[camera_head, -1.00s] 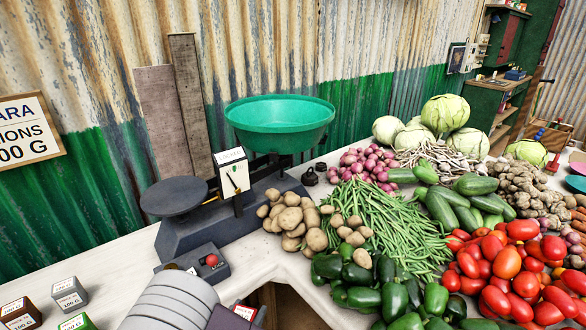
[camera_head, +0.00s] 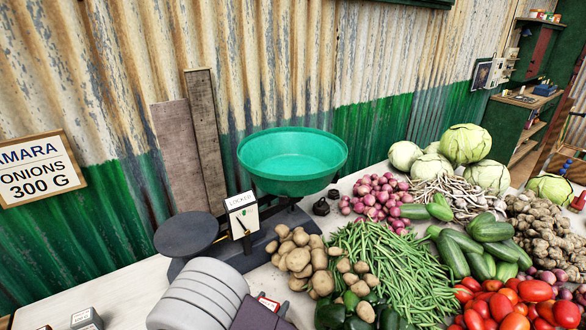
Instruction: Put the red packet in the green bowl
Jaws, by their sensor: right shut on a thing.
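The green bowl (camera_head: 292,168) sits on the right side of a dark balance scale (camera_head: 240,258), open upward and empty as far as I can see. My right gripper (camera_head: 267,308) is at the bottom edge, in front of the scale and lower in the picture than the bowl. It is shut on the red packet (camera_head: 269,302), of which only a small red part with a white label shows. The gripper and the frame edge hide the rest. My left gripper is not in view.
Potatoes (camera_head: 300,258), green beans (camera_head: 388,270) and onions (camera_head: 375,195) crowd the bowl's right side. A grey box (camera_head: 86,318) stands at lower left. The corrugated wall (camera_head: 290,60) rises behind.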

